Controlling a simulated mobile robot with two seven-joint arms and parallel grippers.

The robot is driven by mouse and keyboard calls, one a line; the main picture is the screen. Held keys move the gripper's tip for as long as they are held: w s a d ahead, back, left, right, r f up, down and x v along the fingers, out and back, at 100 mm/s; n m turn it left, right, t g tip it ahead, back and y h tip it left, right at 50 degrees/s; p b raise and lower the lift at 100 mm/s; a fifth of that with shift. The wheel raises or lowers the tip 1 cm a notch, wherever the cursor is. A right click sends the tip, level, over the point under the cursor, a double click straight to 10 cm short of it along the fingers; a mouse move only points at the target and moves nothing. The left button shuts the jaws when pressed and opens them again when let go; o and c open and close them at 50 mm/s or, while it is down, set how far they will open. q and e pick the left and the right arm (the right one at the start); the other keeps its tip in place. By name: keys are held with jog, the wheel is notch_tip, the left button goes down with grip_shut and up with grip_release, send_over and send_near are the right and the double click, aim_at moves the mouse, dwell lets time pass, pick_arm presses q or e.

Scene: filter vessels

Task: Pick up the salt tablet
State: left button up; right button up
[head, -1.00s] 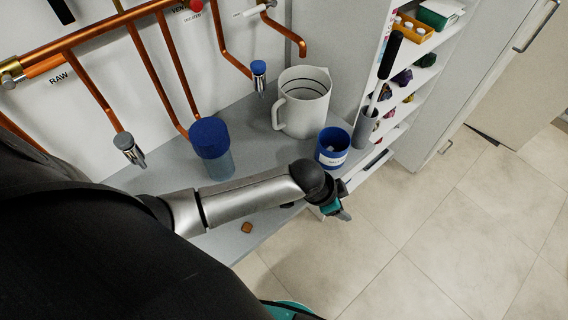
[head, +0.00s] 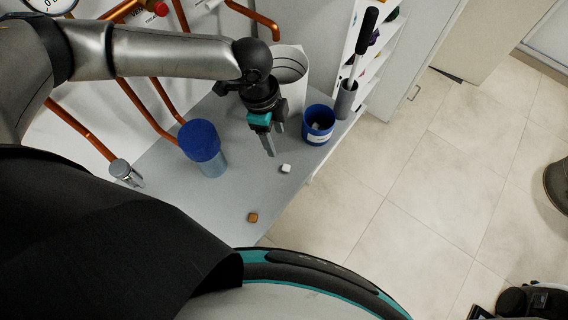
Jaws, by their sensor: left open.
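A small white tablet (head: 286,168), which looks like the salt tablet, lies on the grey bench top. A blue tub (head: 318,125) with a white label stands behind it to the right, with something pale inside. My left gripper (head: 269,152) points down above the bench, just left of and behind the white tablet. It is open and holds nothing; its fingers overlap in this view. My right gripper does not show.
A small brown-orange block (head: 252,217) lies near the front edge of the bench (head: 215,220). A blue-capped vessel (head: 203,148) stands at left, and a white jug (head: 291,75) is partly hidden behind my gripper. A brush holder (head: 346,99) stands at the right.

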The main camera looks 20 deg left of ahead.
pick_arm(q)
send_over(286, 167)
jog(key=a, duration=0.2)
jog(key=f, duration=0.7)
jog(key=shift+w+d+f+b, duration=0.1)
jog(key=shift+d+f+b, duration=0.15)
jog(key=shift+f+b, duration=0.05)
jog(key=shift+d+f, duration=0.2)
jog(key=shift+f, duration=0.65)
jog(key=shift+d+f, duration=0.2)
jog(key=shift+f, duration=0.65)
jog(key=shift+d+f, duration=0.2)
jog(key=shift+f, duration=0.65)
grip_shut()
